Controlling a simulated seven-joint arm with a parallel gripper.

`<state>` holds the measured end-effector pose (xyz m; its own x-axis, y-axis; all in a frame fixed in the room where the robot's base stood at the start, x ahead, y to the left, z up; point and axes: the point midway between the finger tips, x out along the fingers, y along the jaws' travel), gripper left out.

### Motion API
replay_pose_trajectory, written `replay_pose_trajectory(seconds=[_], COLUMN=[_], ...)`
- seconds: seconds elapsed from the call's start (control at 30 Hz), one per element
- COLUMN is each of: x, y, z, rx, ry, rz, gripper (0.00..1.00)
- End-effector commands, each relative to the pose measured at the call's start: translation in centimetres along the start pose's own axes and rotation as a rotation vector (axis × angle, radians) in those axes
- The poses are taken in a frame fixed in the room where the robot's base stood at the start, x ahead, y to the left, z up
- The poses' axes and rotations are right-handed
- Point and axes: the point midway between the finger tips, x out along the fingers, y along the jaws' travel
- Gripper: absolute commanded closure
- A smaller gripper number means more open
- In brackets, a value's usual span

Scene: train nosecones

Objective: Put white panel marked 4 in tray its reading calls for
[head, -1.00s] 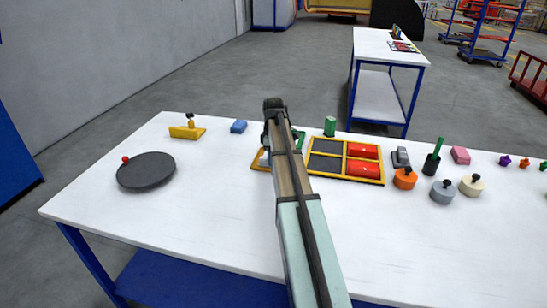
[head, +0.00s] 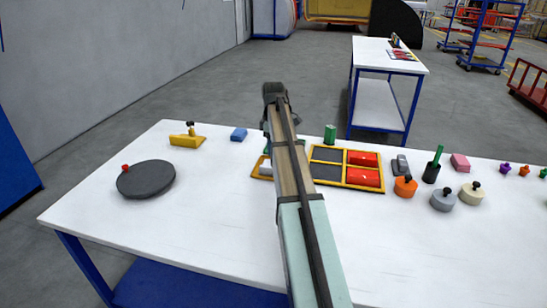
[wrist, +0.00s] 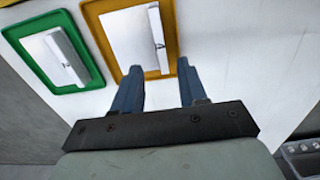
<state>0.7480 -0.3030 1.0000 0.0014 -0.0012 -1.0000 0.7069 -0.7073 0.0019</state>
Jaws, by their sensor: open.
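In the wrist view, a green-rimmed tray (wrist: 95,82) and a yellow-rimmed tray (wrist: 172,35) lie side by side, with white insides. A raised white piece (wrist: 66,55) lies in the green tray. I cannot read a 4 on either piece. In the head view, my arm partly hides the yellow tray (head: 258,167).
A yellow-framed tray (head: 383,184) with red pieces lies right of my arm. A green cylinder (head: 330,133) and several knobbed pieces stand right. The table's (head: 200,240) front left is clear.

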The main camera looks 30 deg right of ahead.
Motion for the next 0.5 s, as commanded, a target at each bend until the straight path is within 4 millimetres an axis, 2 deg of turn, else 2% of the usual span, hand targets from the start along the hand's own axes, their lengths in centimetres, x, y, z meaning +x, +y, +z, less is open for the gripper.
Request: replay_pose_trajectory(seconds=[0.03,0.2,0.5], x=[-0.9,-2.7,-3.6], y=[0.1,0.1,0.0], z=[0.0,0.0,0.0], rx=[0.0,0.0,0.0], ry=[0.0,0.0,0.0], rz=[0.001,0.0,0.0], gripper=[0.58,0.58,0.58])
